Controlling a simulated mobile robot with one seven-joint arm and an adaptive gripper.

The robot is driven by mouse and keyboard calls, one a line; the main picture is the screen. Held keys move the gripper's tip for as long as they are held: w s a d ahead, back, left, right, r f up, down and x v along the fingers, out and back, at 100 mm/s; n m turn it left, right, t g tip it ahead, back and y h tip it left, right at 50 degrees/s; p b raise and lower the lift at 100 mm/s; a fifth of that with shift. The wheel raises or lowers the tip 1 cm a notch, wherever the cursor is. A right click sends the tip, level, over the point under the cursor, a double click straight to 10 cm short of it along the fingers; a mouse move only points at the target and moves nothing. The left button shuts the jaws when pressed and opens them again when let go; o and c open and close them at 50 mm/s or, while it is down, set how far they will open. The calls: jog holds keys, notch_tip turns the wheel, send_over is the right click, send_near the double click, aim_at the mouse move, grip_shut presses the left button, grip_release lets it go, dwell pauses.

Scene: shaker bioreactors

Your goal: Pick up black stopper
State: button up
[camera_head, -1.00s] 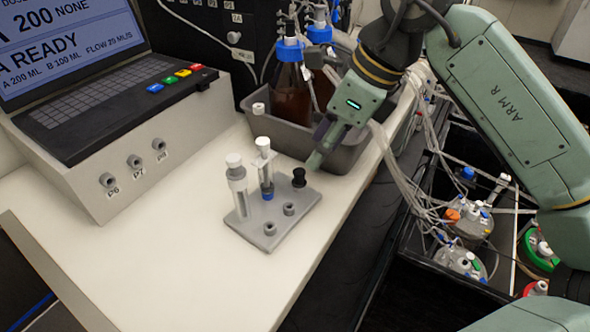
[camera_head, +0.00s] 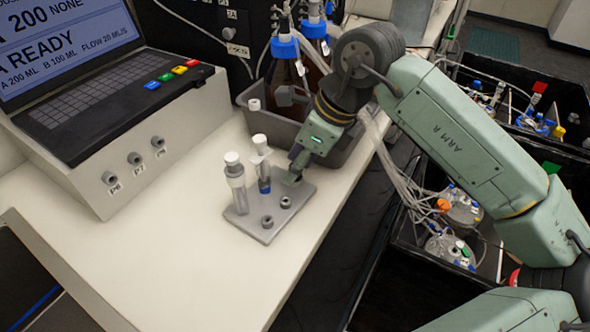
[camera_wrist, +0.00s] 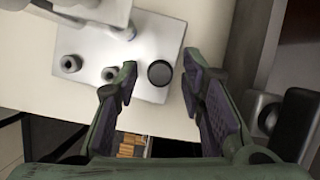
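The black stopper (camera_wrist: 160,73) shows in the wrist view as a dark round top on the grey rack plate (camera_wrist: 95,45). My gripper (camera_wrist: 158,82) is open, with one finger to the left of the stopper and the other to its right, and nothing between the pads is visibly gripped. In the head view my gripper (camera_head: 295,174) is low over the back right corner of the rack plate (camera_head: 263,234), and it hides the stopper there.
Two capped tubes, the left one (camera_head: 236,183) and the right one (camera_head: 262,165), stand upright on the plate close to my gripper. Empty grey sockets (camera_head: 286,202) are in front. A grey tub (camera_head: 245,98) with brown bottles stands behind.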

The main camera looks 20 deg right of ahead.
jog(key=c, duration=0.7)
jog(key=shift+o, duration=0.2)
